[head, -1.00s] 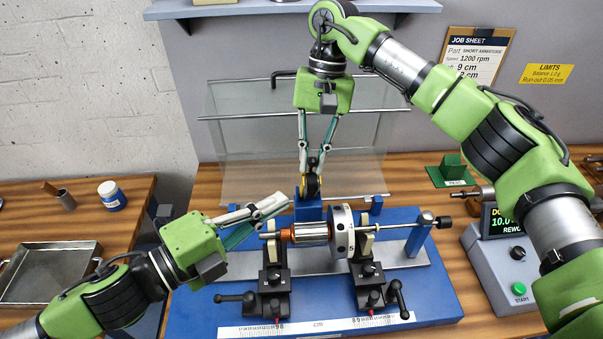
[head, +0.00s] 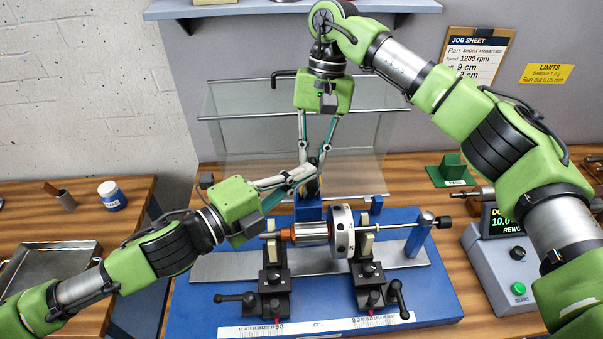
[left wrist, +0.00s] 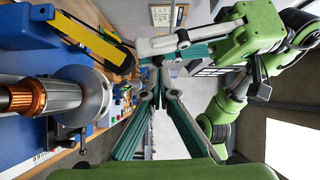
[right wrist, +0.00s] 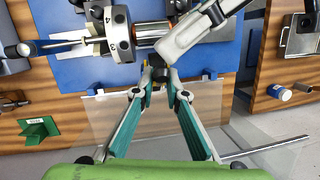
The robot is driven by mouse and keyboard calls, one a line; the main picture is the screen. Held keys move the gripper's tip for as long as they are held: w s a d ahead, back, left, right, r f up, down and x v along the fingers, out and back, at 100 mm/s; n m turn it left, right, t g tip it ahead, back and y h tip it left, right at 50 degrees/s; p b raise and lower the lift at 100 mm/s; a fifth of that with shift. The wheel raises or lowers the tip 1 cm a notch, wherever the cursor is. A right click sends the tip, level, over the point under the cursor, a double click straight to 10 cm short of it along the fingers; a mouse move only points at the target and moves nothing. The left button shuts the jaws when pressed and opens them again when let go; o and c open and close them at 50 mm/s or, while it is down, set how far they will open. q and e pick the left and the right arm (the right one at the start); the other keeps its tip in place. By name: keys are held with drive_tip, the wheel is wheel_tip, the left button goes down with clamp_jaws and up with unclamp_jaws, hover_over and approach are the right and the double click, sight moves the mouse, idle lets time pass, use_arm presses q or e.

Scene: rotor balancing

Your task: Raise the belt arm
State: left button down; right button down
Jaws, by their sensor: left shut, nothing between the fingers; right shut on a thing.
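The belt arm (left wrist: 92,37) is a yellow bar with a dark roller end in the left wrist view; in the head view it is mostly hidden behind the grippers. My right gripper (right wrist: 158,76) points down over the blue block (head: 307,209) and is shut on the belt arm's end, though the grip itself is partly covered. My left gripper (left wrist: 159,70) is shut and empty. Its fingers cross in front of the right gripper's fingertips in the head view. The rotor (head: 313,231), with copper, steel and a numbered disc (head: 341,232), lies level on two black supports just in front.
A clear guard (head: 235,130) stands behind the blue base (head: 430,290). A control box (head: 505,265) with a green button is at right. A metal tray (head: 50,275) and a blue jar (head: 111,196) are at left. Both arms are very close together.

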use_arm(q)
drive_tip(key=shift+w+a+r, duration=0.1)
drive_tip(key=shift+w+r, duration=0.15)
drive_tip(key=shift+w, duration=0.4)
use_arm(e)
drive_tip(key=shift+a, duration=0.1)
use_arm(q)
drive_tip(key=shift+w+a+r, duration=0.1)
drive_tip(key=shift+w+a, duration=0.05)
drive_tip(key=shift+w, duration=0.2)
use_arm(e)
drive_tip(key=shift+s+a, duration=0.15)
drive_tip(key=shift+a, duration=0.1)
drive_tip(key=c, duration=2.4)
unclamp_jaws()
drive_tip(key=shift+c, duration=0.2)
drive_tip(key=shift+o, duration=1.4)
drive_tip(key=shift+s, duration=0.1)
use_arm(q)
drive_tip(key=shift+s+d, duration=0.1)
drive_tip(key=shift+d, duration=0.1)
use_arm(e)
drive_tip(key=shift+d, duration=0.2)
drive_tip(key=shift+w, duration=0.2)
